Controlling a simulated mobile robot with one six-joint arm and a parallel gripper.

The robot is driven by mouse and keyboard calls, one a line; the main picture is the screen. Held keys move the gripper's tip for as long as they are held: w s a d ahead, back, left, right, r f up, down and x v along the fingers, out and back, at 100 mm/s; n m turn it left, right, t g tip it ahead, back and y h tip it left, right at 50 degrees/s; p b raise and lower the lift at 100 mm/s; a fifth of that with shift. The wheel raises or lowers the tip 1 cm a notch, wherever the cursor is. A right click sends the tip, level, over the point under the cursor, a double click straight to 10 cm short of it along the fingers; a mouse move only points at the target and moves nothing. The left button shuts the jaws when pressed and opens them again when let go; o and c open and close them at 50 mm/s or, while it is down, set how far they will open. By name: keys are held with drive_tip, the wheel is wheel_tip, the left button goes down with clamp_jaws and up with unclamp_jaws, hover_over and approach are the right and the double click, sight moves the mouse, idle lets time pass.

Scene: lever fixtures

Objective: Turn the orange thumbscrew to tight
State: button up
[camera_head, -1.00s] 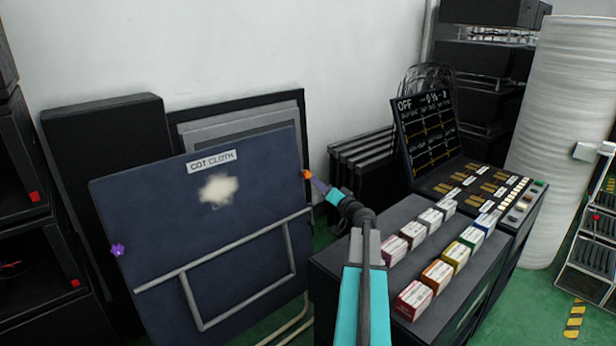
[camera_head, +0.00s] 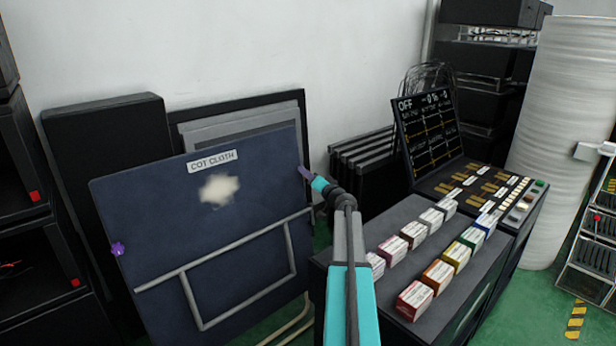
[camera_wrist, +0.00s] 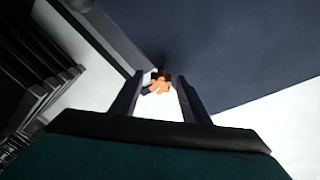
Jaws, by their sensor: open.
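The orange thumbscrew (camera_wrist: 160,84) shows in the wrist view at the edge of the dark blue cot cloth panel (camera_head: 150,215). It lies between and just beyond the tips of my gripper (camera_wrist: 155,80), whose two fingers are spread apart. I cannot tell whether a finger touches it. In the head view my gripper (camera_head: 303,171) is at the panel's upper right edge and hides the thumbscrew. A purple thumbscrew (camera_head: 117,249) is on the panel's left edge.
The panel carries a grey tube frame (camera_head: 225,248) and a "COT CLOTH" label (camera_head: 212,161). A dark table (camera_head: 460,292) with several coloured boxes stands right of my arm, near a console (camera_head: 475,190). Dark slatted racks (camera_head: 362,158) stand behind.

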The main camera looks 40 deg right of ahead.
drive_tip(key=shift+w+d, duration=0.1)
drive_tip(key=shift+w, duration=0.15)
drive_tip(key=c, duration=1)
drive_tip(key=shift+c, duration=0.3)
